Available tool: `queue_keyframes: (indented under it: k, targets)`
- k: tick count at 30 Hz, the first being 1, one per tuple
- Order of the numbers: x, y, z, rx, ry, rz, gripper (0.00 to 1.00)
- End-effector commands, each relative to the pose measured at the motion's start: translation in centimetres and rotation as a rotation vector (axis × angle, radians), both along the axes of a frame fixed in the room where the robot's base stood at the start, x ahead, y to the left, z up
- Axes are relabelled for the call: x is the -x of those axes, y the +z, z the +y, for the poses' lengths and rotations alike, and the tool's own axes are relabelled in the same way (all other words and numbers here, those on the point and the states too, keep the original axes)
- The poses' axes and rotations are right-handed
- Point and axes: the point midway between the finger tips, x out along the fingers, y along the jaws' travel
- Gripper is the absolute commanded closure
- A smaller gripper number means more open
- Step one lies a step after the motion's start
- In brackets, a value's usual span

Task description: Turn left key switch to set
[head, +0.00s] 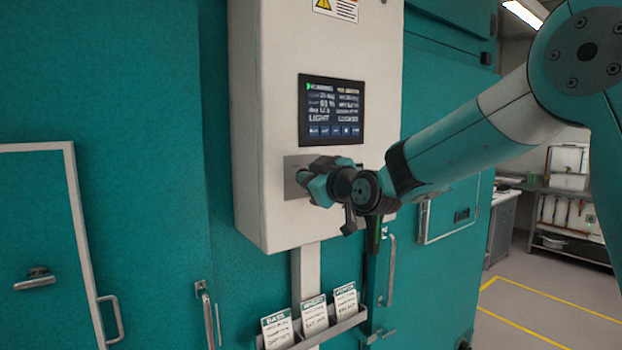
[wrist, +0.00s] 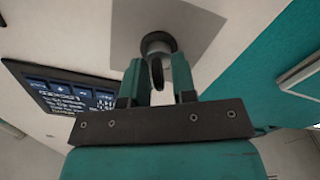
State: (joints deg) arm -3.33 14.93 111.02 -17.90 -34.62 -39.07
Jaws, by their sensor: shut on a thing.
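The key switch (wrist: 157,45) sits on a grey metal plate (head: 292,178) on the front of the white control box (head: 270,100), just below its screen. In the wrist view a round collar and a dark key (wrist: 157,72) show between the fingers. My gripper (wrist: 158,80) is shut on the key, a finger on each side. In the head view my gripper (head: 308,182) reaches the plate from the right and hides the switch. The switch's markings cannot be read in either view.
The lit screen (head: 332,110) is just above my gripper and also shows in the wrist view (wrist: 75,97). A rack (head: 335,328) with several cards hangs below the box. Teal chamber doors with handles (head: 112,320) stand on both sides. Open floor lies at the right.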

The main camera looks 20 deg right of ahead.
Motion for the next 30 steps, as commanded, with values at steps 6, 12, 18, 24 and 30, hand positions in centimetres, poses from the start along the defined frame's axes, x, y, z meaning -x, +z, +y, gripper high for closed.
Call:
queue_keyframes:
  k: [6,12,18,24,30]
  targets:
    - [0.0,-0.32,-0.08,-0.09,-0.001,0.026,0.98]
    - [-0.04,-0.47,-0.21,-0.244,0.0,0.075,0.98]
    - [-0.08,-0.39,-0.33,-0.424,0.001,0.133,0.98]
    - [-0.12,-0.33,-0.46,-0.602,0.001,0.193,0.98]
    - [-0.16,-0.26,-0.58,-0.759,0.0,0.245,0.98]
